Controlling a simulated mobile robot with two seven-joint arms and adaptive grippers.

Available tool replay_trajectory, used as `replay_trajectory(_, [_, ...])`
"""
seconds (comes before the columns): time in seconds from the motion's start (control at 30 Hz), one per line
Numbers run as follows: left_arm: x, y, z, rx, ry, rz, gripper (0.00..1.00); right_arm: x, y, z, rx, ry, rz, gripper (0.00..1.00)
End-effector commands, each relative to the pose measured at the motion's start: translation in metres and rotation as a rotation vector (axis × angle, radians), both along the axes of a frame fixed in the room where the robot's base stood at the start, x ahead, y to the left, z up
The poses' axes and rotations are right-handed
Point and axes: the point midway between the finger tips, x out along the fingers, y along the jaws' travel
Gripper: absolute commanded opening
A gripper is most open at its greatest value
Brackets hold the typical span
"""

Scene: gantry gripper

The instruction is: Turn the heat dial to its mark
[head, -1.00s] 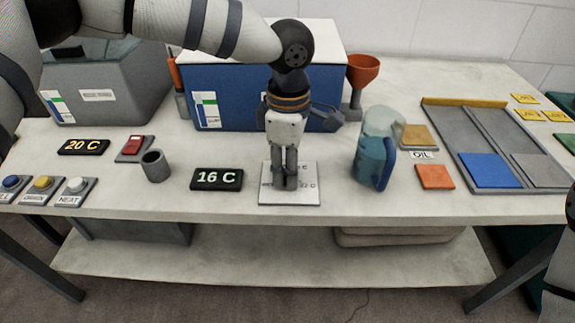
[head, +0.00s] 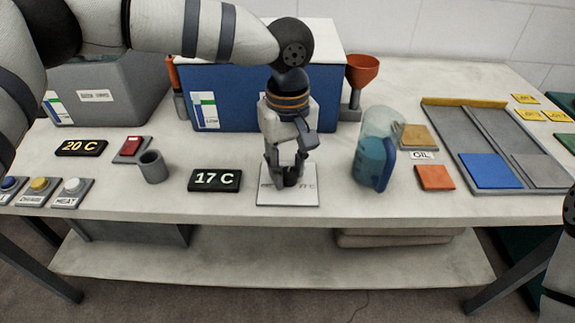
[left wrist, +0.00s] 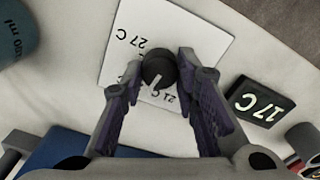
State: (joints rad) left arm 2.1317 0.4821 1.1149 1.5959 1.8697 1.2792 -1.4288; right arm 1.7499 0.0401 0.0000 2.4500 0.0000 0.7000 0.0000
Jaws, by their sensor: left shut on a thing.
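The heat dial is a small dark round knob (left wrist: 158,66) with a white pointer line, on a white plate (head: 275,198) with printed temperature marks. In the left wrist view the marks "27 C" and "21 C" can be read; others are hidden. My left gripper (head: 287,181) points down over the plate and is shut on the knob, one finger on each side. In the head view its fingers mostly hide the knob. A black display (head: 215,180) left of the plate reads 17 C. Another display (head: 81,148) farther left reads 20 C in yellow.
A grey cup (head: 153,167) and a red switch (head: 131,148) stand left of the 17 C display. A blue jug (head: 373,163) stands right of the plate. A blue box (head: 235,105) and an orange funnel (head: 364,70) are behind.

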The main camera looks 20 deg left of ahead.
Motion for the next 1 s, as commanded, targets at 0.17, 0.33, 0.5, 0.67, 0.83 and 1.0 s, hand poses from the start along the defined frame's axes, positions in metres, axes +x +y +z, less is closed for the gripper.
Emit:
replay_trajectory(0.17, [-0.0001,-0.0009,-0.0006,-0.001,0.001,-0.137,0.0,-0.0013,0.0,-0.0013,0.0,0.005,0.0,0.31])
replay_trajectory(0.33, [-0.0001,-0.0008,-0.0007,-0.001,0.002,-0.24,0.0,-0.0021,0.0,-0.0021,0.0,0.008,0.0,0.31])
replay_trajectory(0.5, [-0.0001,-0.0009,-0.0006,-0.001,0.002,-0.311,0.0,-0.0027,0.0,-0.0026,0.0,0.009,0.0,0.31])
replay_trajectory(0.67, [-0.0001,-0.0011,-0.0004,-0.001,0.002,-0.35,0.0,-0.0029,0.0,-0.0028,0.0,0.01,0.0,0.31])
replay_trajectory(0.83, [-0.0001,-0.0011,-0.0003,-0.001,0.002,-0.365,0.0,-0.0029,0.0,-0.0029,0.0,0.01,0.0,0.31])
replay_trajectory(1.0, [-0.0001,-0.0011,-0.0002,-0.001,0.002,-0.367,0.0,-0.0029,0.0,-0.0029,0.0,0.011,0.0,0.31])
